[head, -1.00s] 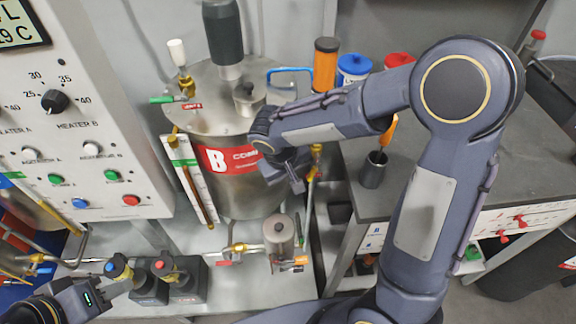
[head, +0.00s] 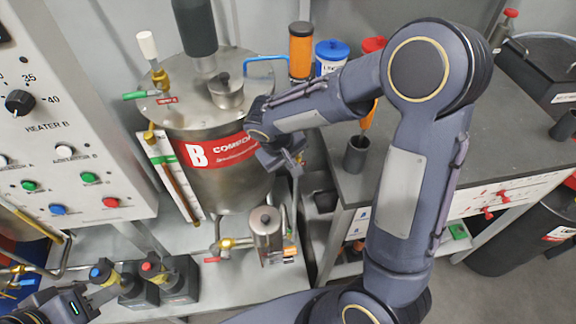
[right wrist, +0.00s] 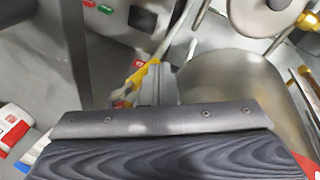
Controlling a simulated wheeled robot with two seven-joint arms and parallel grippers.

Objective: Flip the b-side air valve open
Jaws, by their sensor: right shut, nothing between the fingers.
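The B component tank (head: 228,185), steel with a red label, stands in the middle of the head view. A brass valve with a green handle (head: 136,96) and a white-topped fitting sits at its lid's left. A blue handle or hose (head: 265,60) is at the lid's right. I cannot tell which fitting is the air valve. My right gripper (head: 283,160) is shut and empty beside the tank's right side; its tips (right wrist: 155,88) show near a yellow part (right wrist: 138,78) in the right wrist view. My left gripper (head: 105,294) is low at the left; its finger gap is unclear.
A control panel (head: 75,130) stands at the left. Two black pumps (head: 180,280) and a small steel canister (head: 267,235) with a brass valve sit on the lower shelf. A dark bench (head: 440,150) with a grey cup (head: 356,155) and several bottles is at the right.

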